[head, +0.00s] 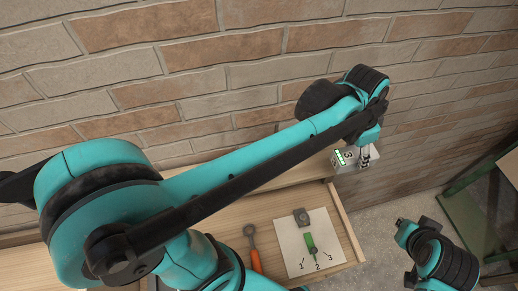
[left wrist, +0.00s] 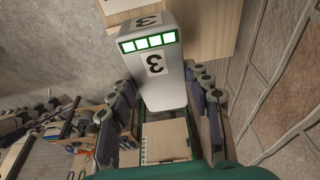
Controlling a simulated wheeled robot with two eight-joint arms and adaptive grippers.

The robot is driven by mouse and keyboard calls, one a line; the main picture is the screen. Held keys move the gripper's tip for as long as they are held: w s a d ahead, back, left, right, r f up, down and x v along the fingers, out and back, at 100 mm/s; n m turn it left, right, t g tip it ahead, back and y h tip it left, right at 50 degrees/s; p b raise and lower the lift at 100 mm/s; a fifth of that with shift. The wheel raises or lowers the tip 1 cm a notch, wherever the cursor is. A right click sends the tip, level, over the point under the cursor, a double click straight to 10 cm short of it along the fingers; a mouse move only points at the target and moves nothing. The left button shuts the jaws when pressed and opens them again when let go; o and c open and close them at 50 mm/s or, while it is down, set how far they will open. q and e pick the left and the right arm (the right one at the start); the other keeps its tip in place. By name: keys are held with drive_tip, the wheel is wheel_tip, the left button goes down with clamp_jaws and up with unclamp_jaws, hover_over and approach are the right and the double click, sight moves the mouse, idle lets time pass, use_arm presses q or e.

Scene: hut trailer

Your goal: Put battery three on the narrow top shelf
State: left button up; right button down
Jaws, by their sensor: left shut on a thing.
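Battery three (head: 339,159) is a white block with a black 3 and a row of lit green bars. It shows large in the left wrist view (left wrist: 152,75), between the fingers. My left gripper (head: 368,153) is shut on it and holds it near the brick wall, at the right end of the wooden unit. The arm hides part of the gripper in the head view. A pale wooden ledge (head: 290,174) runs along the wall behind the arm; I cannot tell whether it is the narrow top shelf. Part of my right arm shows at lower right; its finger opening is unclear.
An open wooden drawer (head: 349,226) holds a white sheet (head: 291,255) marked 1, 2, 3, with a green item (head: 310,243) and a grey block (head: 301,217). An orange-handled tool (head: 255,258) lies beside it. A green-framed table (head: 470,198) stands at right.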

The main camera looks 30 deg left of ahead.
use_arm(q)
drive_tip(key=shift+s+a, duration=0.15)
drive_tip(key=shift+s, duration=0.05)
drive_tip(key=w+a+f, duration=0.1)
drive_tip(key=a+f, duration=0.1)
drive_tip(key=a, duration=0.1)
drive_tip(key=a+f, duration=0.2)
drive_tip(key=a, duration=0.2)
drive_tip(key=w+a+f+p, duration=0.1)
drive_tip(key=a+f, duration=0.1)
drive_tip(key=a, duration=0.2)
drive_tip(key=shift+w+f, duration=0.35)
drive_tip(key=x, duration=0.4)
drive_tip(key=shift+s+a+f, duration=0.1)
drive_tip(key=shift+s+a, duration=0.15)
drive_tip(key=shift+a, duration=0.15)
drive_tip(key=shift+s, duration=0.1)
drive_tip(key=shift+f, duration=0.1)
drive_tip(key=o, duration=1.4)
